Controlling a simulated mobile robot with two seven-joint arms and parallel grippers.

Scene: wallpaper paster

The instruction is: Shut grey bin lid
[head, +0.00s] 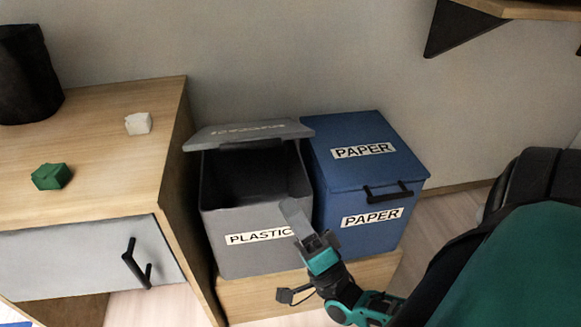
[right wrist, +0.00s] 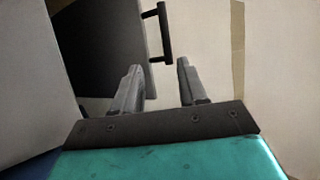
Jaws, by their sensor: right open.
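The grey bin (head: 222,222), labelled PLASTIC, stands between the wooden cabinet and a blue bin. Its grey lid (head: 200,139) is raised and tilted at the back, and the dark inside shows below it. My right gripper (head: 291,209) is in front of the bin's front face at its right side, below the rim, and covers the end of the label. It is open and empty. Its two fingers (right wrist: 158,78) stand apart in the right wrist view, with a dark panel (right wrist: 100,45) and black handle (right wrist: 165,32) beyond. My left gripper is not in view.
The blue PAPER bin (head: 335,180) is closed, close to the grey bin's right side. The wooden cabinet (head: 105,100) at left holds a green block (head: 51,176), a white block (head: 138,123) and a black pot (head: 27,75). A wooden shelf (head: 535,9) hangs at the upper right.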

